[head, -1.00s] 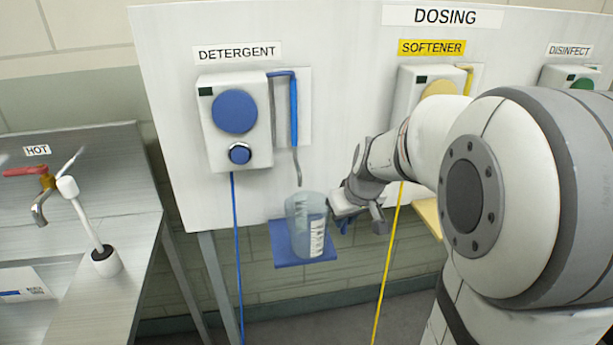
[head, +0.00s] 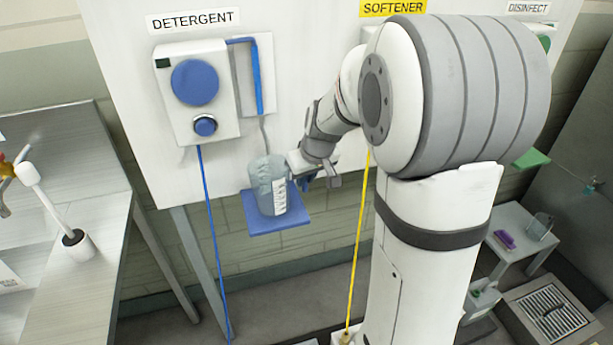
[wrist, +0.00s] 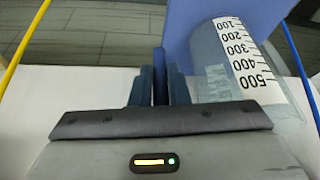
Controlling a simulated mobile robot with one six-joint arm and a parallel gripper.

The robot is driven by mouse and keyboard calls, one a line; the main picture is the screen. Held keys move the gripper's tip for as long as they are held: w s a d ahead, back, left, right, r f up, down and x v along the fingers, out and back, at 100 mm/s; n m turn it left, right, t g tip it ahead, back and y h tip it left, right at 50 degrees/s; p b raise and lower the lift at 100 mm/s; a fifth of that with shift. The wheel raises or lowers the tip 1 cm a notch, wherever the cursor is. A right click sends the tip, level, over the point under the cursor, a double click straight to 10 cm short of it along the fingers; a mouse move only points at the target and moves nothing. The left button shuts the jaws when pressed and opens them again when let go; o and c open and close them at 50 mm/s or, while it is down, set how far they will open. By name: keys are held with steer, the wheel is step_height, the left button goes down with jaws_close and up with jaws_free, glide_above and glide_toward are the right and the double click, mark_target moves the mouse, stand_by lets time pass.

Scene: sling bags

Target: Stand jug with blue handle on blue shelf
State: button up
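The clear jug (head: 268,185) with white measuring marks is upright over the blue shelf (head: 262,222) under the detergent dispenser, and looks to be standing on it. In the wrist view the jug (wrist: 215,82) is at the right, with the blue shelf (wrist: 185,25) beyond it. Its blue handle (wrist: 160,72) lies between the two fingers of my gripper (wrist: 160,88), which look closed against it. In the head view my gripper (head: 308,178) is at the jug's right side, and the handle is mostly hidden.
The blue detergent tube (head: 264,125) hangs just above the jug. A blue hose (head: 207,220) and a yellow hose (head: 357,240) run down on either side. A metal counter with a tap (head: 5,175) is at left. A small side table (head: 505,220) stands at right.

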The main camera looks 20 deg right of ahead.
steer(key=o, duration=0.4)
steer(key=shift+r, duration=0.1)
steer(key=shift+r+p, duration=0.25)
steer(key=shift+p, duration=0.15)
steer(key=a+b+v, duration=0.1)
steer(key=v, duration=1)
steer(key=s+a+f, duration=0.1)
steer(key=s+f, duration=0.1)
steer(key=s, duration=0.4)
steer(key=s+a+f+m+g, duration=0.1)
steer(key=s+f, duration=0.1)
steer(key=s, duration=0.5)
steer(key=s+a+f+m+g, duration=0.1)
steer(key=s+f, duration=0.2)
steer(key=s, duration=0.3)
steer(key=shift+s+a+h, duration=0.2)
steer(key=shift+a+h, duration=0.2)
